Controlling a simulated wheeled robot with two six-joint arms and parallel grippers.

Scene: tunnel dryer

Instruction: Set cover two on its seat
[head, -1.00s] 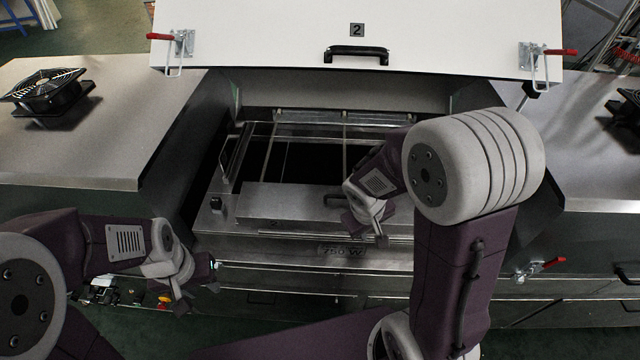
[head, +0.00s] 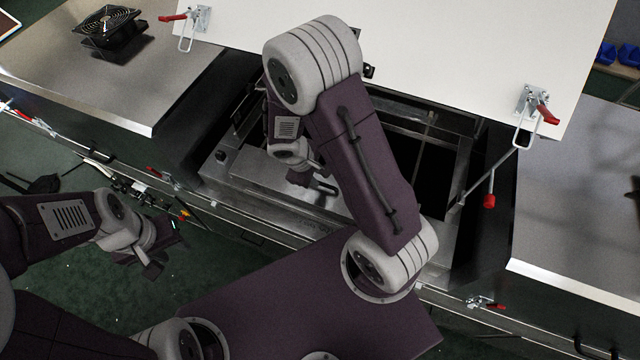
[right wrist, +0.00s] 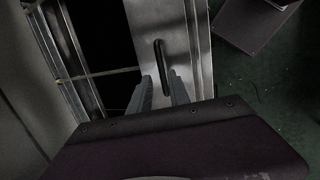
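A large white panel (head: 450,50), which carries the number 2 in the earlier head frame, stands raised above the dryer opening (head: 420,170). I take it as cover two. A metal plate (head: 250,180) lies across the front of the opening. My right gripper (head: 312,183) is low over this plate. The right wrist view shows its fingers (right wrist: 161,92) apart, one on each side of the near end of the plate's black handle (right wrist: 162,62). I cannot see contact. My left gripper (head: 160,252) hangs empty over the floor, seemingly open, away from the dryer.
Red-handled clamps sit at the panel's left (head: 190,22) and right (head: 530,108). A stay with a red knob (head: 489,200) stands by the opening's right side. A black fan (head: 110,28) sits on the left dryer top. My right arm hides part of the opening and panel.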

